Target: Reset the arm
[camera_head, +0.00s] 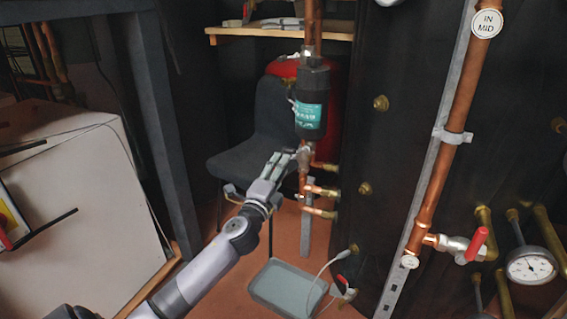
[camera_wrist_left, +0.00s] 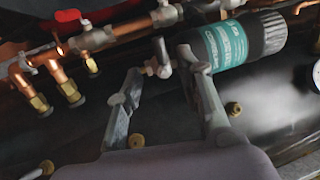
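My left gripper (camera_head: 280,162) reaches up from the lower left in the head view. Its fingertips are by the lower end of a black cylindrical filter (camera_head: 312,100) with a teal label. In the left wrist view the two fingers of my left gripper (camera_wrist_left: 165,70) are spread apart. A small fitting with a round knob (camera_wrist_left: 160,62) shows between the fingertips; I cannot tell whether they touch it. The filter (camera_wrist_left: 240,42) lies just beyond the right finger in that view. My right gripper is not in view.
A copper pipe (camera_head: 440,150) with a red-handled valve (camera_head: 476,244) and a gauge (camera_head: 531,266) is at the right. A dark chair (camera_head: 250,130) stands behind my gripper. A grey tray (camera_head: 287,288) lies on the floor. A white box (camera_head: 75,210) is at the left.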

